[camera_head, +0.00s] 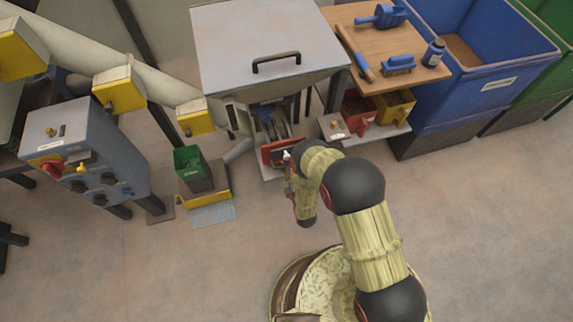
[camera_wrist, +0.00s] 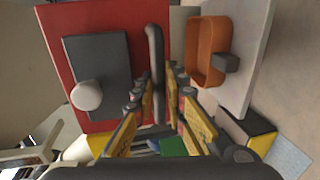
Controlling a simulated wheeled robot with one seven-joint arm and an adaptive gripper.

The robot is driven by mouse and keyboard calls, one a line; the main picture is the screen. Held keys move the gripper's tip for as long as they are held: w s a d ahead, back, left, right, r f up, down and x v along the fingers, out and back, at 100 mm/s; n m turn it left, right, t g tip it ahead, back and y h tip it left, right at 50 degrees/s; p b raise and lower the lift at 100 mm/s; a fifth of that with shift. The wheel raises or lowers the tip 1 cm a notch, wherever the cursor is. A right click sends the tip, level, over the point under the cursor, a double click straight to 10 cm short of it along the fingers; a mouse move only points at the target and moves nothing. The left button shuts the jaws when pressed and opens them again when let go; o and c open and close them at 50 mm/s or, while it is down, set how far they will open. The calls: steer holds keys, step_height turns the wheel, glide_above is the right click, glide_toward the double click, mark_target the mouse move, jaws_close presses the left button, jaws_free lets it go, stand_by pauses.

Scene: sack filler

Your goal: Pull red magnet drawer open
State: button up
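The red magnet drawer (camera_head: 272,153) sits low under the grey hopper in the head view, partly hidden by my arm. In the wrist view its red front (camera_wrist: 100,18) fills the upper left. It carries a dark plate with a white round knob (camera_wrist: 87,95). A dark bar handle (camera_wrist: 154,50) runs up the picture near the red front's right edge. My gripper (camera_wrist: 160,78) has one yellow-padded finger on each side of this bar, both close to it. I cannot tell whether the pads press on it. In the head view my gripper (camera_head: 289,158) is at the drawer front.
The grey hopper (camera_head: 265,35) stands above the drawer. A green bin (camera_head: 192,168) is left, beyond it a control box (camera_head: 85,150). Red and yellow bins sit below the wooden table (camera_head: 375,45) on the right. An orange tray (camera_wrist: 207,50) is beside the drawer. The front floor is clear.

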steer(key=shift+o, duration=0.7)
steer(key=shift+s, duration=0.15)
steer(key=shift+s+d, duration=0.1)
steer(key=v, duration=1.1)
steer(key=shift+s, duration=0.35)
steer(key=shift+d+r, duration=0.1)
